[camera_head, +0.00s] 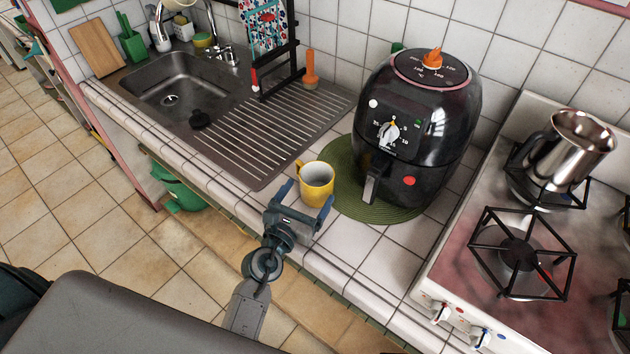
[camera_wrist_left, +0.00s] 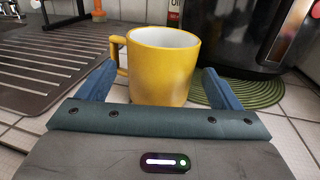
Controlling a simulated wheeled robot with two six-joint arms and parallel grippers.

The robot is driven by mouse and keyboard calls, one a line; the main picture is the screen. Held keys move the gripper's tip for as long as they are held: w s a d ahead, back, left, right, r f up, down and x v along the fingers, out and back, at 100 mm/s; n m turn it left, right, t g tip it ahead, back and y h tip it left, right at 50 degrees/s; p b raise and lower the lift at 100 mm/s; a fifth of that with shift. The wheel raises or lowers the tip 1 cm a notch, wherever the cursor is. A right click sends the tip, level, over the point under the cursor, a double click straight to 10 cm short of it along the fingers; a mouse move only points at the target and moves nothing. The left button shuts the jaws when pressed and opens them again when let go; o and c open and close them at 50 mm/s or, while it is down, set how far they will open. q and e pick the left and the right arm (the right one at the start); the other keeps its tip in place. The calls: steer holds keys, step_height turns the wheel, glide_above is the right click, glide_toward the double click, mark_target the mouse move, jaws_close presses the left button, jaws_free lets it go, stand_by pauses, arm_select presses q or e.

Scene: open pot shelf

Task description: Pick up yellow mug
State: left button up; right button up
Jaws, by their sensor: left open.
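The yellow mug (camera_head: 317,184) stands upright on the white tiled counter, beside the green round mat, with its white inside showing. Its handle points left. It also shows in the left wrist view (camera_wrist_left: 160,68), straight ahead of the fingers. My left gripper (camera_head: 303,196) is open, and its two blue fingers are spread on either side of the mug's near side. In the left wrist view the fingers (camera_wrist_left: 162,85) overlap the lower sides of the mug in the picture; I cannot tell whether they touch it. My right gripper is not in view.
A black air fryer (camera_head: 418,120) stands on the green mat (camera_head: 345,190) just right of the mug. The sink drainboard (camera_head: 265,135) and a dish rack (camera_head: 282,75) lie behind left. The stove (camera_head: 450,275) with a steel pot (camera_head: 567,150) is at the right.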

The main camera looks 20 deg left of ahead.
mark_target(323, 168)
arm_select(q)
steer(key=shift+w+d, duration=0.15)
steer(key=shift+w, duration=0.5)
steer(key=w, duration=0.2)
steer(key=w+p, duration=0.1)
steer(key=w, duration=0.1)
steer(key=shift+w+d+f, duration=0.1)
steer(key=shift+d+f, duration=0.05)
steer(key=shift+d, duration=0.2)
steer(key=shift+c, duration=0.7)
steer(key=c, duration=0.8)
steer(key=shift+r+p, duration=0.55)
steer(key=shift+r, duration=0.3)
step_height(323, 168, up, 2)
steer(key=shift+r+p, duration=0.2)
steer(key=shift+p, duration=0.55)
steer(key=s+a, duration=0.1)
steer(key=s, duration=0.3)
steer(key=s+a+b, duration=0.1)
steer(key=s+a, duration=0.1)
steer(key=s, duration=0.3)
steer(key=s+a+b, duration=0.1)
steer(key=s+a, duration=0.1)
steer(key=s, duration=0.3)
steer(key=shift+r, duration=0.4)
steer(key=shift+s+a+r, duration=0.1)
steer(key=shift+s+a, duration=0.2)
steer(key=shift+s, duration=0.3)
